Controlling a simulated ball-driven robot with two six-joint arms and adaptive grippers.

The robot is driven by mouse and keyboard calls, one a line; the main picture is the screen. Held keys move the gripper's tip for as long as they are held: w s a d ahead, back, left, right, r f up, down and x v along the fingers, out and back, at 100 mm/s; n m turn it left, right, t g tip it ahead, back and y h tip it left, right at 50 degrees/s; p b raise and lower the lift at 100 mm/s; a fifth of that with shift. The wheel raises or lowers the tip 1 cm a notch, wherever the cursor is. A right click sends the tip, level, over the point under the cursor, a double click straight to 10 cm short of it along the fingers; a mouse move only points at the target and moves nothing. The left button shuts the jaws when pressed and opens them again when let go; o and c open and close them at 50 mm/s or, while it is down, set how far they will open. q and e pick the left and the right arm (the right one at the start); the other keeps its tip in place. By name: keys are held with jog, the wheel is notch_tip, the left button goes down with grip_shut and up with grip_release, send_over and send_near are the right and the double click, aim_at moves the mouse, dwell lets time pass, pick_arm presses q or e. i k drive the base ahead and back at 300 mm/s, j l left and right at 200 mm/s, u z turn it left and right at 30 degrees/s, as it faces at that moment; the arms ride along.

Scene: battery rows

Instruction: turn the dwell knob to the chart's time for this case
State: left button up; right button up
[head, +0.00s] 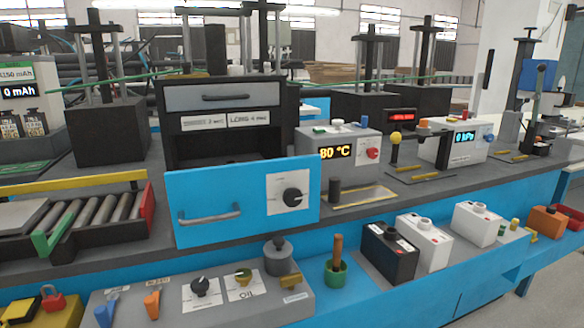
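A black knob (293,198) sits on a white dial plate on the blue front panel (190,190) of the dark press housing. Its dial marks are too small to read. Two white labels (227,121) on the housing above carry times; one seems to read "LONG" with a number, and the small print is unclear. Another black knob (200,286) on a white dial is on the lower grey panel (130,300), beside a yellow-green knob (243,277). I cannot tell from lettering which knob is the dwell knob. Neither gripper shows.
A grey unit (345,135) displays 80 °C and has a red knob. Black and white battery cases (390,252) stand on the blue front ledge at right. A roller conveyor (105,215) is at left. A green cup (336,272) holds a brown-handled tool.

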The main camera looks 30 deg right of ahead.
aim_at(337, 123)
jog(key=z, duration=1.25)
